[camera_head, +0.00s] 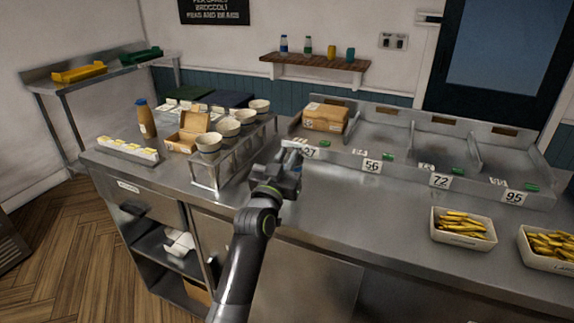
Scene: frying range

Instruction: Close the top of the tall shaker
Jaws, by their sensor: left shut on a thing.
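My left gripper (290,166) is over the steel counter, just right of the wire rack of bowls. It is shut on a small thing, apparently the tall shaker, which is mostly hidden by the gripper. A pale part (296,144) shows just above the jaws and a bit of blue shows beside them. I cannot tell how its top stands. My right gripper is not in view.
A steel rack with bowls (208,142) stands left of my gripper. Numbered bays (390,136) line the back right, one holding a brown package (325,116). Trays of fries (463,227) sit at right. The counter's front middle (345,210) is clear.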

